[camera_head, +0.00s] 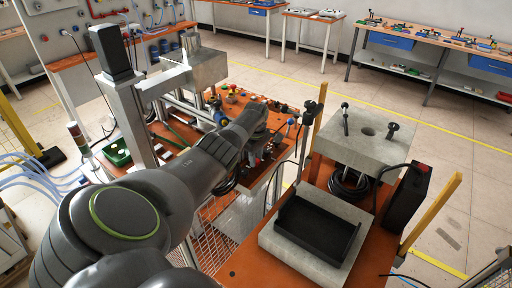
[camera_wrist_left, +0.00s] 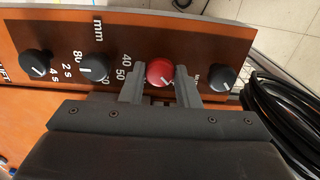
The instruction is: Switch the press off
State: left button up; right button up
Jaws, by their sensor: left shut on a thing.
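A red round knob (camera_wrist_left: 160,71) sits on the orange control panel (camera_wrist_left: 205,42) in the left wrist view, with black knobs on both sides of it. My left gripper (camera_wrist_left: 159,80) has one finger on each side of the red knob and is shut on it. In the head view my left arm reaches in from the left to the press bench, and the left gripper (camera_head: 266,142) is at the panel on the bench's right side. The wrist hides most of the panel there, so the red knob cannot be made out. My right gripper is not in view.
Black knobs (camera_wrist_left: 93,67) with printed scales stand close left of the red one. Another black knob (camera_wrist_left: 222,78) is close on its right. Coiled black cable (camera_wrist_left: 280,115) lies beside the panel. A bench with a black tray (camera_head: 317,228) stands to the right.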

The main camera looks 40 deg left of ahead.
pick_arm(q)
jog(key=o, duration=1)
jog(key=shift+c, duration=0.2)
notch_tip(320, 180, up, 6)
jog(key=shift+f+p, duration=0.2)
jog(key=shift+p, duration=0.25)
notch_tip(320, 180, up, 12)
jog(key=b, duration=0.2)
